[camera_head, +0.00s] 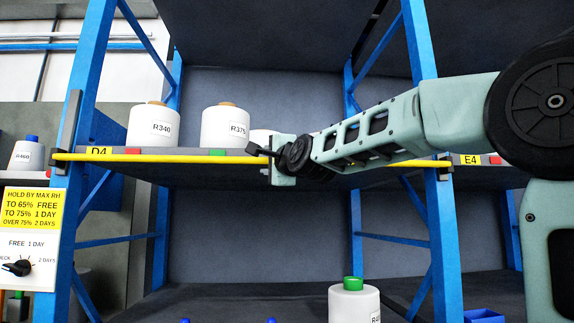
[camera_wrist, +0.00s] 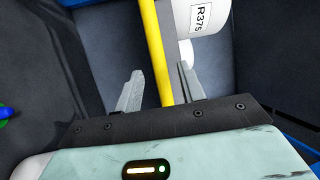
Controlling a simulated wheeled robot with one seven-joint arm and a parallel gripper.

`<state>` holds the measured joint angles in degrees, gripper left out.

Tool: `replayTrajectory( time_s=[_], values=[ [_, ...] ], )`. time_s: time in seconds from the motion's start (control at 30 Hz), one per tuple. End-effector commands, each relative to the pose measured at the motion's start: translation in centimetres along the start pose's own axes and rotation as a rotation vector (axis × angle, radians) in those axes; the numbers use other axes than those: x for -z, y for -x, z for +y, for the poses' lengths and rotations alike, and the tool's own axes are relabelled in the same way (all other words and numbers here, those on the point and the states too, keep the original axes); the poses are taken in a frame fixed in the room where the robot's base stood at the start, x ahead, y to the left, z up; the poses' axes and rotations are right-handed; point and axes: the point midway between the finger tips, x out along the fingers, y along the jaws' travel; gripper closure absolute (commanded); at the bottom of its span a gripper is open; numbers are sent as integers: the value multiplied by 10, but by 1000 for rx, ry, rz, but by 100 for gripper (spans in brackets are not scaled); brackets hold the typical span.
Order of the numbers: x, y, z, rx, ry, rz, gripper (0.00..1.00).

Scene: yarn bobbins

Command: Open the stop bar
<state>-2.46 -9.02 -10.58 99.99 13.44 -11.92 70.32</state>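The yellow stop bar (camera_head: 180,156) runs level across the front of the shelf marked D4, from the left blue post to the right one. My gripper (camera_head: 262,151) is at the bar, a little right of the bobbin R375, and my arm hides part of the bar there. In the wrist view the bar (camera_wrist: 153,40) passes between the two grey fingers of my gripper (camera_wrist: 159,70).
White bobbins R340 (camera_head: 152,125) and R375 (camera_head: 225,127) stand on the shelf behind the bar, with another partly hidden by my gripper. A green-topped bobbin (camera_head: 353,301) stands below. Blue posts (camera_head: 80,110) flank the bay. A yellow notice (camera_head: 31,210) and dial (camera_head: 18,268) are at left.

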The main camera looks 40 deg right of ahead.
Motion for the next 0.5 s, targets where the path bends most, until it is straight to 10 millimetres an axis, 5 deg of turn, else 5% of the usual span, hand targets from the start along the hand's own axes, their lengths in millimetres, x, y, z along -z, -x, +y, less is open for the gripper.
replayTrajectory(
  time_s=[0.17, 0.5],
  values=[
    [1, 45, 1, 3, 0, 2, 60],
    [1, 71, 8, 2, 2, 5, 60]
  ],
)
